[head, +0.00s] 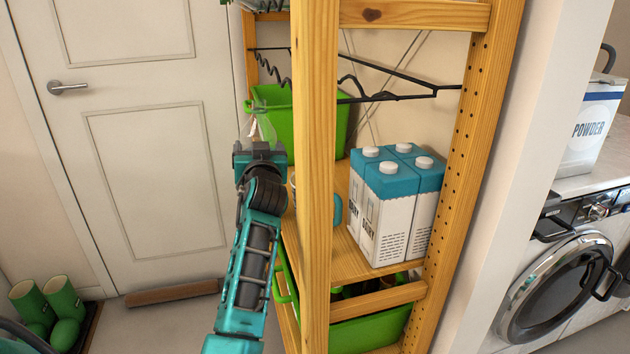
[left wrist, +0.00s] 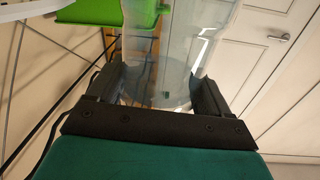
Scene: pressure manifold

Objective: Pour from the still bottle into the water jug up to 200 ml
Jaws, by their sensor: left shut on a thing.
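My left gripper (head: 259,148) is raised at the left side of the wooden shelf unit, in front of a green crate. In the left wrist view its two dark fingers are shut on a clear, see-through vessel (left wrist: 172,45), one finger on each side. In the head view only a faint part of this vessel shows beyond the gripper. I cannot tell whether it is the still bottle or the water jug, and I see no level or marks on it. No other bottle or jug is clearly seen. My right gripper is not in view.
The wooden shelf post (head: 315,120) stands close right of my gripper. Blue-and-white cartons (head: 385,225) and a partly hidden teal-handled mug (head: 337,210) stand on the middle shelf.

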